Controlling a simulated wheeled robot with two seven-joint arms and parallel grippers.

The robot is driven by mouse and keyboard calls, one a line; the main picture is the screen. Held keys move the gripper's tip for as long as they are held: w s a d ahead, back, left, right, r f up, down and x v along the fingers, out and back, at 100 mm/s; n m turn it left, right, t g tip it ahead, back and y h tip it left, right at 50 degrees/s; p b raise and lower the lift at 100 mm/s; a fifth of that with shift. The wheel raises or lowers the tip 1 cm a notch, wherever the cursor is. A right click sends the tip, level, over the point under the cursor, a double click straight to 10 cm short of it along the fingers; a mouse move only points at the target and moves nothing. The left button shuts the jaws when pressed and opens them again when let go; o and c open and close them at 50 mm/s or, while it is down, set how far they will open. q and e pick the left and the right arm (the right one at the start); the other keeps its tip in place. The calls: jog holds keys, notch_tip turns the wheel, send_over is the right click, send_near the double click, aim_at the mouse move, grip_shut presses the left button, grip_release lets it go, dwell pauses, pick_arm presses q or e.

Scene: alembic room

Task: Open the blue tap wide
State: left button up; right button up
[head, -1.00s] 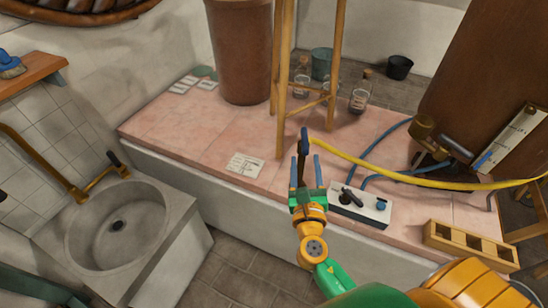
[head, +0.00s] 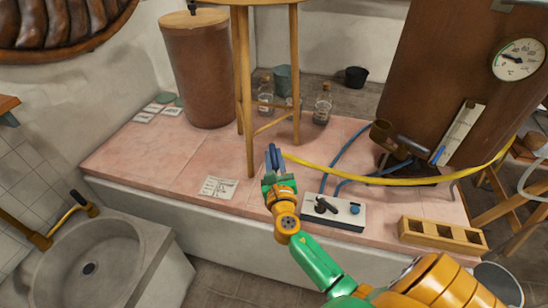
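A white control box (head: 333,212) with a blue knob (head: 355,209) and a black lever (head: 325,205) sits at the front edge of the pink-tiled platform. The blue knob is the likely blue tap; its setting is too small to read. My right gripper (head: 274,158) is left of the box and above the tiles, apart from the knob. Its blue fingers look close together around a dark end piece at the left end of the yellow hose (head: 345,169). I cannot tell whether they press on it. My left gripper is not in view.
A wooden stool (head: 244,100) stands just behind my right gripper. A slotted wooden rack (head: 440,235) is right of the box. Blue tubes (head: 342,155) run behind the box. The stone sink (head: 130,250) is at the left, and bare tiles (head: 150,150) lie behind it.

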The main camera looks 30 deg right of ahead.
grip_shut()
jog(key=m+g+h, duration=0.1)
jog(key=m+h+b, duration=0.1)
jog(key=shift+w+a+f+g+h, duration=0.15)
jog(key=shift+a+g+h, duration=0.05)
jog(key=shift+g+h, duration=0.2)
jog(key=shift+m+g+h, duration=0.5)
jog(key=shift+h, duration=0.1)
jog(key=o, duration=0.7)
grip_release()
jog(key=shift+r, duration=0.2)
